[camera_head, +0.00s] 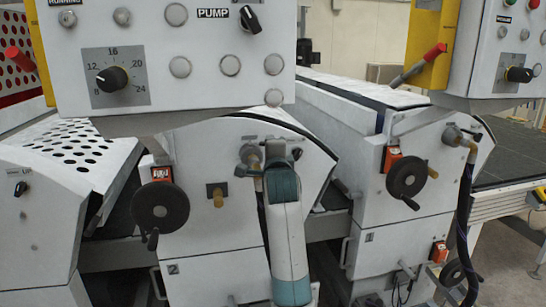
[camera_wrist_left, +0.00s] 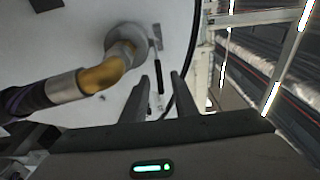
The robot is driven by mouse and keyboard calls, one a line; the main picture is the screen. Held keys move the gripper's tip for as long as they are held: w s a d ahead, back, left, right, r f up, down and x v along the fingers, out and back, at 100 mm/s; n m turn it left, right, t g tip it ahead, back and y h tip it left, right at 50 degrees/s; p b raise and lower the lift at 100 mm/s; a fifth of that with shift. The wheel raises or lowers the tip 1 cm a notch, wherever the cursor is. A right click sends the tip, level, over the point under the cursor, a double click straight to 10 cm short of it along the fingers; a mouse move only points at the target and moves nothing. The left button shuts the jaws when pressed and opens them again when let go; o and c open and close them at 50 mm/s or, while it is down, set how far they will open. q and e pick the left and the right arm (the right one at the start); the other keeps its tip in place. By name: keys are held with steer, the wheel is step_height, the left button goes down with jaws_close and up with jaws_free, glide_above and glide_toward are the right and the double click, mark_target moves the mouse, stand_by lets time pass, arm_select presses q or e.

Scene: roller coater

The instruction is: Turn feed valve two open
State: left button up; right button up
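In the left wrist view a small valve lever (camera_wrist_left: 159,75) with a black grip hangs from a pale plate beside a round fitting. A brass elbow (camera_wrist_left: 103,73) leads from that fitting to a hose. My left gripper (camera_wrist_left: 161,82) is open, and the lever's grip shows between its fingertips; I cannot tell whether they touch it. A similar brass fitting (camera_head: 455,138) is on the right unit. My right gripper is not in view.
The near unit has a black handwheel (camera_head: 160,207), and the right unit another (camera_head: 406,177). A control panel (camera_head: 150,90) overhangs the near unit, with a second panel (camera_head: 510,50) at the upper right. A dark hose (camera_head: 464,215) hangs from the right fitting.

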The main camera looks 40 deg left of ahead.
arm_select(q)
steer(key=b+v, duration=0.5)
steer(key=v, duration=1.2)
steer(key=shift+s, duration=0.1)
